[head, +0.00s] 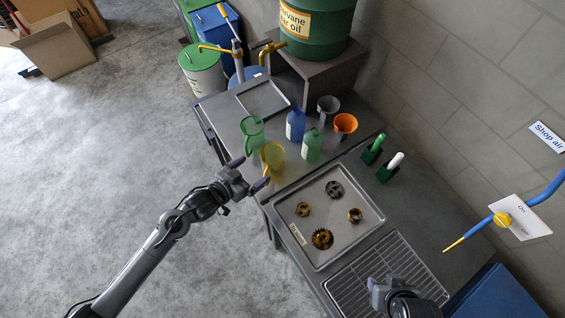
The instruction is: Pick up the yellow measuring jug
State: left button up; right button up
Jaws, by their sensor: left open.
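The yellow measuring jug (274,157) stands upright near the left edge of the grey workbench in the head view. A green measuring jug (252,130) stands just behind it. My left gripper (250,173) is open at the bench's left edge, with its fingers spread toward the yellow jug's near side. One finger reaches close to the jug's lower front. I cannot tell whether it touches the jug. My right gripper (380,286) is low in the picture over the wire rack, apart from the jugs; its jaws do not show clearly.
Blue (296,124) and green bottles (312,145), an orange funnel (345,124) and a grey cup (328,106) stand right of the jugs. A tray of gears (290,219) lies in front. An empty tray (264,99) lies behind. A wire rack (415,259) is at right.

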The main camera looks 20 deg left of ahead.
aim_at(279, 149)
pick_arm(q)
jog(key=shift+a+p+x, duration=0.1)
jog(key=shift+p+x, duration=0.15)
jog(key=shift+x, duration=2.4)
jog(key=shift+a+p+x, duration=0.15)
jog(key=shift+p+x, duration=0.1)
jog(key=shift+x, duration=2.45)
jog(key=shift+w+r, duration=0.15)
jog(key=shift+c, duration=0.2)
jog(key=c, duration=1.1)
jog(key=shift+r, duration=0.2)
